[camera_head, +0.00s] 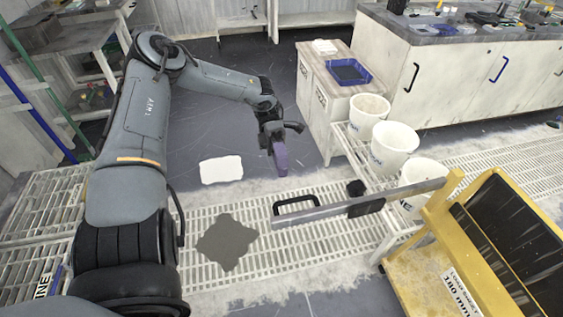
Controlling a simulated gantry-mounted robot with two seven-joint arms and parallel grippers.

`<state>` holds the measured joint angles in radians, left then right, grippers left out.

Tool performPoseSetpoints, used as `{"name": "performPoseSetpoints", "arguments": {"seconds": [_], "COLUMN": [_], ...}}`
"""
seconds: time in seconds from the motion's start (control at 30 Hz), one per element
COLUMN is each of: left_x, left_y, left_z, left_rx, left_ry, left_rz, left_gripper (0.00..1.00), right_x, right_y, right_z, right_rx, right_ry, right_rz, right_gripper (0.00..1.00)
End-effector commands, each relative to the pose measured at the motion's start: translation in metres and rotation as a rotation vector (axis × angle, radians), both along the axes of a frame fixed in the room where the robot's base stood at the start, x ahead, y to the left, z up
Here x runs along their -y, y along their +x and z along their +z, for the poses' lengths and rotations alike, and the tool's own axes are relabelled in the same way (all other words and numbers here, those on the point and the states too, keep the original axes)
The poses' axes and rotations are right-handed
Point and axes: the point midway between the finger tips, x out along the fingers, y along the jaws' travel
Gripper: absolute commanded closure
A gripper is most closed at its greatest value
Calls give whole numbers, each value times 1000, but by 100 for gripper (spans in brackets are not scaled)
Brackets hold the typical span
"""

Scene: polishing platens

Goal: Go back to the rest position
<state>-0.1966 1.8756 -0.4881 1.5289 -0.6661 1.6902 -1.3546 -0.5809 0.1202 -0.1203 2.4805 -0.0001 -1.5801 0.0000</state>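My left arm comes in from the left and reaches over the floor in the middle of the camera_head view. My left gripper (279,155) hangs at its end, pointing down, beside the white cabinet. A purplish finger part shows; the gap between the fingers cannot be made out. I see nothing clearly held in it. My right gripper is not in view.
A metal bar (360,205) with a black handle reaches left from the yellow frame (480,235). White buckets (393,146) stand on a slatted rack at the right. A blue tray (348,72) sits on the cabinet (318,100). A white sheet (221,169) and a grey patch (227,242) lie below.

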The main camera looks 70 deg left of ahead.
Motion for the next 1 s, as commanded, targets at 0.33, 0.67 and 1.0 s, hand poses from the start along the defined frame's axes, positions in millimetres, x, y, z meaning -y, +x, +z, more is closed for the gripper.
{"name": "performPoseSetpoints", "arguments": {"seconds": [0.33,0.67,1.0], "left_x": [1,58,215], "left_y": [0,-1,32], "left_z": [-2,-96,-226], "left_rx": [-1,-56,-206], "left_ry": [0,69,180], "left_rz": [0,54,468], "left_gripper": [65,65,65], "right_x": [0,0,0], "right_y": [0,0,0], "right_z": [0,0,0], "right_rx": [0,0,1], "right_ry": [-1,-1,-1], "right_rz": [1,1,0], "right_gripper": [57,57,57]}}
